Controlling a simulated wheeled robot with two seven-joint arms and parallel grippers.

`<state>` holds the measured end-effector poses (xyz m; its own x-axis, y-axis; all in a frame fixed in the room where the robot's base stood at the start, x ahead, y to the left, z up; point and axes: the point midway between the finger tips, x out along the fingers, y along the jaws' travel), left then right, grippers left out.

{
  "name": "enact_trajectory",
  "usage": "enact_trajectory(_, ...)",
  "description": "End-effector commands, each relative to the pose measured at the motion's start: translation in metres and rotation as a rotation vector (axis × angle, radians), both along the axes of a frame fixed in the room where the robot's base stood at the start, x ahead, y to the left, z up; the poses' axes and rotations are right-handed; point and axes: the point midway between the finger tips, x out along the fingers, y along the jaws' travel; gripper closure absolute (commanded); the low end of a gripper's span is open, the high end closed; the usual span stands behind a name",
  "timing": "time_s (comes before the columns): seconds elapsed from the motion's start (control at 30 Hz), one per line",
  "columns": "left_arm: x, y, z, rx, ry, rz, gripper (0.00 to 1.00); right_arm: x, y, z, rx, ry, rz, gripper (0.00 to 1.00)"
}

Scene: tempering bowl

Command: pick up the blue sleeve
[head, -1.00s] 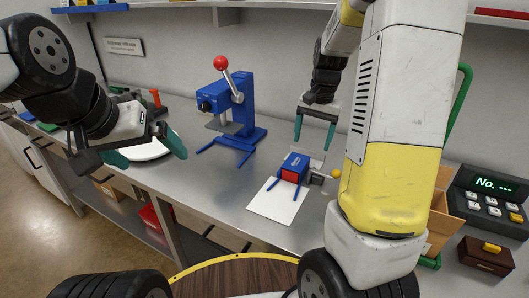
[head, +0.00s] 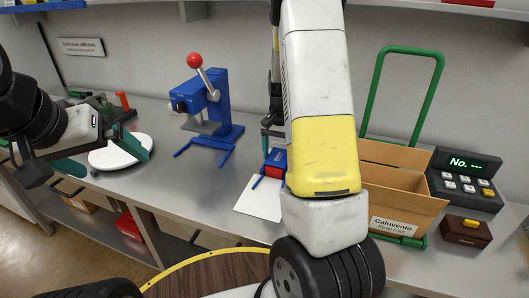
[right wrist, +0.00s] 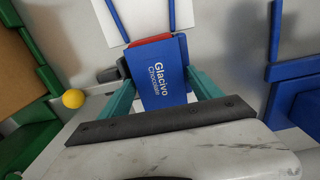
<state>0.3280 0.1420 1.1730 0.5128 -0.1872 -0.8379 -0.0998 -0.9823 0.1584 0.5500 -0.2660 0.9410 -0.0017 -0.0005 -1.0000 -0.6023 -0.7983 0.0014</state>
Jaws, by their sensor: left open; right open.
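The blue sleeve (head: 275,158), a small box with red showing at its end, stands by a white sheet (head: 258,199) on the steel counter. My right arm hides part of it in the head view. In the right wrist view the sleeve (right wrist: 163,75) reads "Glacivo Chocolate". My right gripper (right wrist: 160,93) is open, with one teal finger on each side of the sleeve's near end; I cannot tell whether they touch it. In the head view it is mostly hidden behind my arm. My left gripper (head: 104,158) is open and empty near the white plate (head: 118,153).
A blue press (head: 208,105) with a red-knobbed lever stands left of the sleeve. A cardboard carton (head: 400,190) on a green-handled cart and a keypad display (head: 466,178) are on the right.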

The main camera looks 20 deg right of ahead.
Motion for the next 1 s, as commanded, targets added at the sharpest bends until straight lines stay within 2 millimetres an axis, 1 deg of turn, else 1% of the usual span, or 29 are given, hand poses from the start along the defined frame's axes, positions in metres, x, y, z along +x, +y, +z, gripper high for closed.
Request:
enact_trajectory(0.23,0.000,0.000,0.000,0.000,0.000,0.000,0.00,0.000,0.000,-0.002,0.000,-0.002,0.000,0.27)
enact_trajectory(0.27,0.000,0.000,0.000,0.000,0.000,0.000,0.00,0.000,0.000,-0.002,0.000,-0.002,0.000,0.31)
enact_trajectory(0.3,0.000,0.000,0.000,0.000,0.000,0.000,0.00,0.000,0.000,-0.002,0.000,-0.002,0.000,0.39)
enact_trajectory(0.37,0.000,0.000,0.000,0.000,0.000,0.000,0.00,0.000,0.000,-0.002,0.000,-0.001,0.000,0.50)
enact_trajectory(0.5,0.000,0.000,0.000,0.000,0.000,0.000,0.00,0.000,0.000,-0.002,0.000,-0.002,0.000,0.78)
enact_trajectory(0.53,0.000,0.000,0.000,0.000,0.000,0.000,0.00,0.000,0.000,-0.002,0.000,-0.002,0.000,0.82)
enact_trajectory(0.67,0.000,0.000,0.000,0.000,0.000,0.000,0.00,0.000,0.000,-0.002,0.000,-0.002,0.000,0.82)
enact_trajectory(0.77,0.000,0.000,0.000,0.000,0.000,0.000,0.00,0.001,0.000,0.002,0.000,-0.003,0.000,0.82)
enact_trajectory(0.87,0.000,0.000,0.000,0.000,0.000,0.000,0.00,0.002,0.000,0.014,0.000,-0.006,0.001,0.82)
enact_trajectory(1.0,0.000,0.000,0.000,0.000,0.000,0.000,0.00,0.002,0.000,0.042,0.000,-0.008,0.001,0.82)
